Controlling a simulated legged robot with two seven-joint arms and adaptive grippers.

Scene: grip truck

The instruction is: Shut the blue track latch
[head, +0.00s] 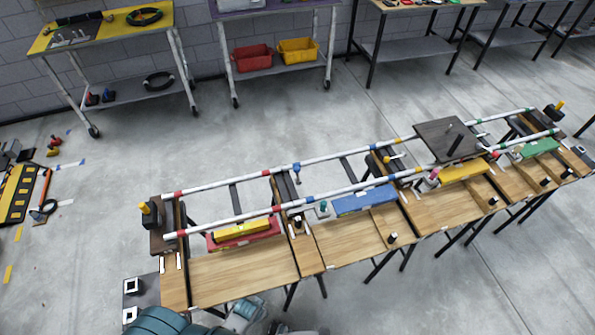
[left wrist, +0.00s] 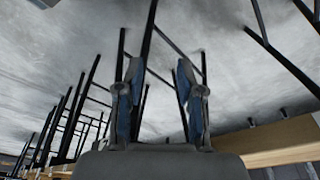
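A long track of two white rails (head: 250,215) with coloured bands runs across wooden benches in the head view. Blue bands mark its middle section, above a blue tray (head: 365,200). A small blue fitting (head: 297,167) stands on the far rail, left of that section. I cannot tell which small part is the blue latch, or whether it is shut. My left gripper (left wrist: 160,72) shows in the left wrist view with its two fingers apart and nothing between them. It is low, near table legs, away from the track. My right gripper is not in view.
A red tray (head: 245,241) with a yellow block sits left, a yellow tray (head: 464,172) and green tray (head: 540,148) right. A dark plate (head: 447,138) rests on the rails. Bench legs crowd the space below. The floor (head: 260,135) behind the track is clear.

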